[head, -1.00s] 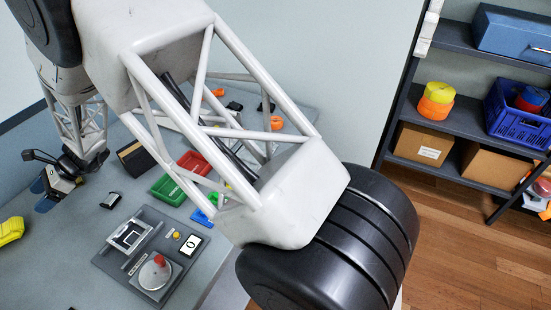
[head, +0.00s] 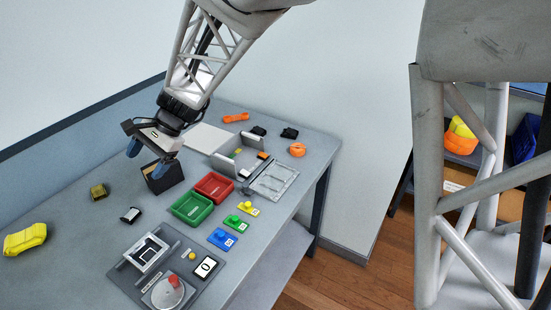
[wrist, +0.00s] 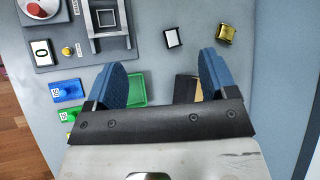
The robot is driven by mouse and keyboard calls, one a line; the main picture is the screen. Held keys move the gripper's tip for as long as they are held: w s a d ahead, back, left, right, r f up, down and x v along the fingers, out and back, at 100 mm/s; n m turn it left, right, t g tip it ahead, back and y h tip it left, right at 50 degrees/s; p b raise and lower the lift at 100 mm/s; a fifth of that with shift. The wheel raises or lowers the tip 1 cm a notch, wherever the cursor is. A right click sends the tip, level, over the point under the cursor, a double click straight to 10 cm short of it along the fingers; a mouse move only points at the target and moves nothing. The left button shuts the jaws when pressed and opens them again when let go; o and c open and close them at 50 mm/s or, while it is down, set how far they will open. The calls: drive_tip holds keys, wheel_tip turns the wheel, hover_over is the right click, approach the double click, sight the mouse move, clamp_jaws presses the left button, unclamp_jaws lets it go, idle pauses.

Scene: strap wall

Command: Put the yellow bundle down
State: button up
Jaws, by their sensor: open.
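The yellow bundle (head: 25,240) lies on the grey table (head: 75,260) at the far left of the head view. My gripper (head: 146,158) is open and empty, high over the table's back part, close to a black open-topped box (head: 168,180). It is well to the right of the bundle and apart from it. In the wrist view the two blue fingers (wrist: 163,80) are wide apart with nothing between them. The bundle does not show in the wrist view.
A small gold block (head: 98,191) and a black-and-white block (head: 130,214) lie between bundle and gripper. Green (head: 190,208) and red (head: 214,187) trays stand right of the box. A panel with a red-knobbed dial (head: 168,292) is at the front. Table around the bundle looks clear.

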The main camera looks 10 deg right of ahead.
drive_tip(key=s+d+r+n+t+h, duration=0.1)
drive_tip(key=s+d+n+h, duration=0.1)
drive_tip(key=s+d, duration=0.6)
drive_tip(key=s+d+r+n+t+h, duration=0.2)
drive_tip(key=s+d, duration=0.6)
drive_tip(key=d, duration=0.7)
drive_tip(key=s+d+r+n+t+h, duration=0.2)
drive_tip(key=s+d+h, duration=0.2)
drive_tip(key=s+d, duration=0.4)
drive_tip(key=d, duration=0.4)
drive_tip(key=shift+s+n, duration=0.4)
